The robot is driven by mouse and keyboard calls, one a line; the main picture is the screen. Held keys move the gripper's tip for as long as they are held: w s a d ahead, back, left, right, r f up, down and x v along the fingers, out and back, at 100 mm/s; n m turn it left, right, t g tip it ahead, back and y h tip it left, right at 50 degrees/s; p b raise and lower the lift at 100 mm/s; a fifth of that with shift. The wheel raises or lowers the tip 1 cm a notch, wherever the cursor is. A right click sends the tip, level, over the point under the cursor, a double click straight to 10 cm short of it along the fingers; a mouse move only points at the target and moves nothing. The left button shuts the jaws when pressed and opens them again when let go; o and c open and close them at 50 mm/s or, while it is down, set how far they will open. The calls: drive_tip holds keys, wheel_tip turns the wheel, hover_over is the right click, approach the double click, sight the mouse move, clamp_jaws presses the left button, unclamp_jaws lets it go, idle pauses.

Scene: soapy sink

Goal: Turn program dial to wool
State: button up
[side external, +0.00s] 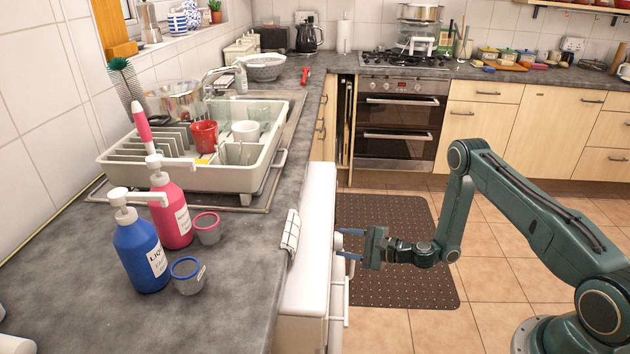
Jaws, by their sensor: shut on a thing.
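A white washing machine (310,230) stands under the worktop edge, seen from its side and top, so its front panel is nearly edge-on. The program dial (338,242) shows as a small pale knob sticking out from that front. My gripper (344,244) comes in level from the right, with one blue-grey finger on each side of the dial. It is shut on the dial. The dial's markings and the wool position cannot be read from this view.
A blue bottle (141,255), a pink bottle (172,212) and a dish rack (190,175) stand on the worktop (230,290). A brown mat (400,215) lies on the floor behind my gripper.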

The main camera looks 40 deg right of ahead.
drive_tip(key=o, duration=1)
drive_tip(key=shift+r, duration=0.15)
drive_tip(key=shift+r, duration=9.85)
